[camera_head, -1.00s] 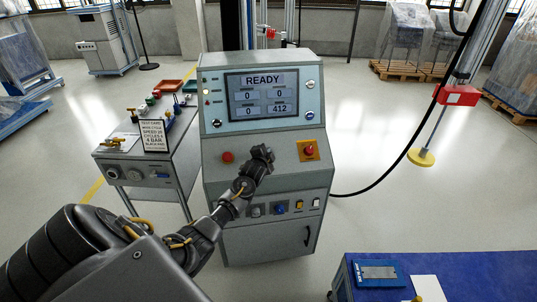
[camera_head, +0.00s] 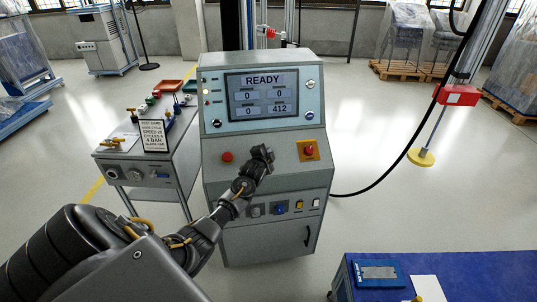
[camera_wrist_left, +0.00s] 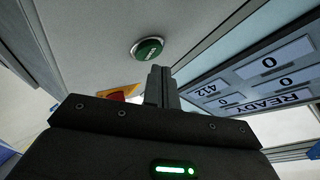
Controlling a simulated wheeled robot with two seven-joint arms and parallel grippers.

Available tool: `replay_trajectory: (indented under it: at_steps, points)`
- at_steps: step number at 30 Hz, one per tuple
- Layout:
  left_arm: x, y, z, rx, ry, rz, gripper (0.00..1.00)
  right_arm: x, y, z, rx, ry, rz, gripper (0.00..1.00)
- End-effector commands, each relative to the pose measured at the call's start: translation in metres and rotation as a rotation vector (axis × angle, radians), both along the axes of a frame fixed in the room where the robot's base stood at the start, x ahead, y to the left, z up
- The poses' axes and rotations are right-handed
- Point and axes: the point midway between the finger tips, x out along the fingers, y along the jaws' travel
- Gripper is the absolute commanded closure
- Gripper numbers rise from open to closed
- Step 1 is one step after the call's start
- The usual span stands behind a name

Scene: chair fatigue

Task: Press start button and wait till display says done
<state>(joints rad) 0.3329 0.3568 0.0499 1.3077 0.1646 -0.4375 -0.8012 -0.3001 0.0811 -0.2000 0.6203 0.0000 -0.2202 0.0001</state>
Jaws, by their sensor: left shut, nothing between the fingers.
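The control console (camera_head: 215,160) stands in the middle of the head view. Its display (camera_head: 262,95) reads READY, with 0, 0, 0 and 412 below. My left gripper (camera_head: 263,153) is shut and empty over the sloped panel. In the left wrist view, a round green button (camera_wrist_left: 148,47) with lettering sits just beyond the shut fingers (camera_wrist_left: 160,75), with a gap visible. The gripper hides this button in the head view. A red button (camera_head: 227,157) is left of the gripper, and a red emergency knob (camera_head: 308,150) on an orange plate is right of it. My right gripper is out of view.
A side cart (camera_head: 150,170) with a text card (camera_head: 153,135) stands left of the console. A blue-topped table (camera_head: 470,265) is at the lower right. A black cable (camera_head: 385,175) runs from the console's right side. Open floor lies right of the console.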

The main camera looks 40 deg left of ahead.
Motion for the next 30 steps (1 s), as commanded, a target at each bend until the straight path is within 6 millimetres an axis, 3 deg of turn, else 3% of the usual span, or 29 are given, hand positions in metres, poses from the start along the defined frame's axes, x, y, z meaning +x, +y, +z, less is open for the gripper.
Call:
replay_trajectory:
  at_steps: [30]
  points:
    - [0.0034, 0.0042, -0.0085, 0.000, 0.000, 0.000, 1.00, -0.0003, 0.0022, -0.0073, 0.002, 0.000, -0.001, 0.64]
